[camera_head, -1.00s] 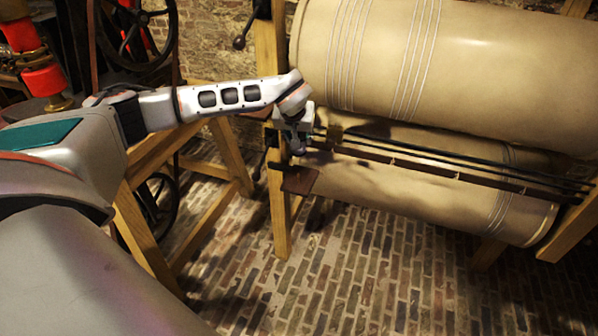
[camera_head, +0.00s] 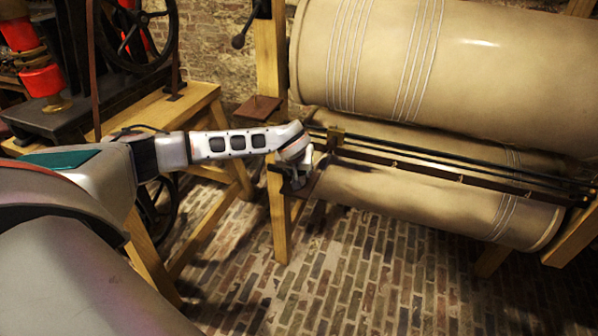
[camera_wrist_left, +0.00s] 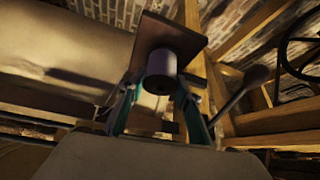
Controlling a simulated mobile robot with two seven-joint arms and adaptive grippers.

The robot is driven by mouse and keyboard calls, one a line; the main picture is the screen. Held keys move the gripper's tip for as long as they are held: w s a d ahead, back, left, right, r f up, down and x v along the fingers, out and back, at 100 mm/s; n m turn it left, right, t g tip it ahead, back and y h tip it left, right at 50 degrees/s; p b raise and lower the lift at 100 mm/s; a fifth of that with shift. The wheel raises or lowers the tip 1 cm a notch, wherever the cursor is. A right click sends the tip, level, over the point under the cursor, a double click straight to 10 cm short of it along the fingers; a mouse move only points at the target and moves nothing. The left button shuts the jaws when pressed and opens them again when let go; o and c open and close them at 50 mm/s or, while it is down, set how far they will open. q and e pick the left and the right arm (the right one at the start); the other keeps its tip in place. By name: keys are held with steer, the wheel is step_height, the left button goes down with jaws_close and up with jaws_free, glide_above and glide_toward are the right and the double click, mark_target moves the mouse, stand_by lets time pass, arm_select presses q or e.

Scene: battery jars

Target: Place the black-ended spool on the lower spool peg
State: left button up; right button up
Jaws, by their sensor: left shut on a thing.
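My left gripper (camera_head: 298,182) is beside the wooden post at the left end of the rollers, low by a small dark plate (camera_head: 275,168). My right gripper is not in view.
A brown square plate (camera_head: 257,108) is on the post above my arm. A large tan roller (camera_head: 440,60) and a lower roller (camera_head: 430,205) fill the right, with dark rods (camera_head: 450,165) between. The brick floor (camera_head: 350,270) below is clear.

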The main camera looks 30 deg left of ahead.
arm_select(q)
steer(key=shift+r, duration=0.1)
steer(key=shift+f, duration=0.2)
steer(key=o, duration=0.8)
steer(key=shift+o, duration=0.8)
